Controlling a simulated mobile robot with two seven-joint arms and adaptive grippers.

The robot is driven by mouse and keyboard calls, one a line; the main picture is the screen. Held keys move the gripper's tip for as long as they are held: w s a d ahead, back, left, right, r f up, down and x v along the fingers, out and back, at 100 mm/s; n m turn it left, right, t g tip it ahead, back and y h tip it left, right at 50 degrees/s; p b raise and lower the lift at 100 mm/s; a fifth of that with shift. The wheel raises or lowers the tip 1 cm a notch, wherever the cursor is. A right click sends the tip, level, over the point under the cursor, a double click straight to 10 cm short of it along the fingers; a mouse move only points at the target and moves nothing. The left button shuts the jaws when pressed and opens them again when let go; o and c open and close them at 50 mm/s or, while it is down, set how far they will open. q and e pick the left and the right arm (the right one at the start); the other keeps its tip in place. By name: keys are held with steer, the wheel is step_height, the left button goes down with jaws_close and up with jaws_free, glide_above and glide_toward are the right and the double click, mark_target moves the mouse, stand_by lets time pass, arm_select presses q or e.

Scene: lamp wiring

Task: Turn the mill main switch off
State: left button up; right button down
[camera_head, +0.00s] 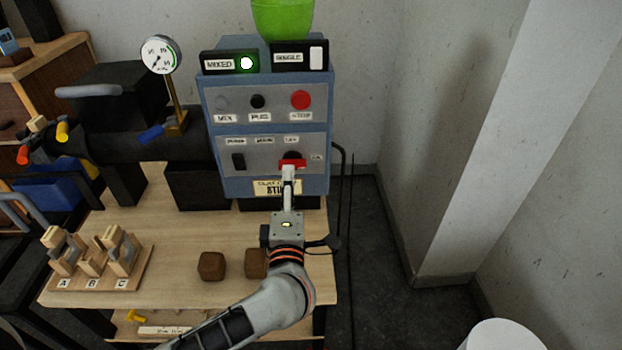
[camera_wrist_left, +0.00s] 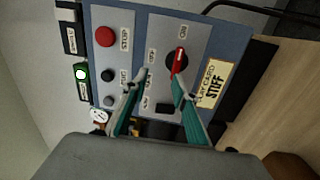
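The mill main switch (camera_head: 292,162) is a black round knob with a red handle, low on the right of the blue control box (camera_head: 327,125). It also shows in the left wrist view (camera_wrist_left: 179,60). Its handle lies level, in line with the ON label at right; a label that looks like OFF sits above it. My left gripper (camera_head: 289,172) is just in front of the switch. In the left wrist view its fingers (camera_wrist_left: 158,82) are apart and empty, one tip near the handle's end. I cannot tell whether it touches. My right gripper is not in view.
The MIXED lamp (camera_head: 246,63) glows; the SINGLE lamp (camera_head: 316,57) is white. A red stop button (camera_head: 300,100) sits above the switch. Two brown blocks (camera_head: 211,266) and a wooden A-B-C rack (camera_head: 100,281) stand on the table (camera_head: 165,235). A gauge (camera_head: 160,55) is at left.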

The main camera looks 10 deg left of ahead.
mark_target(293, 163)
arm_select(q)
steer(key=w+a+f+g+b, duration=0.1)
steer(key=w+f, duration=0.1)
steer(key=w, duration=0.6)
steer(key=shift+a+f+n, duration=0.25)
steer(key=shift+n, duration=0.05)
jaws_close()
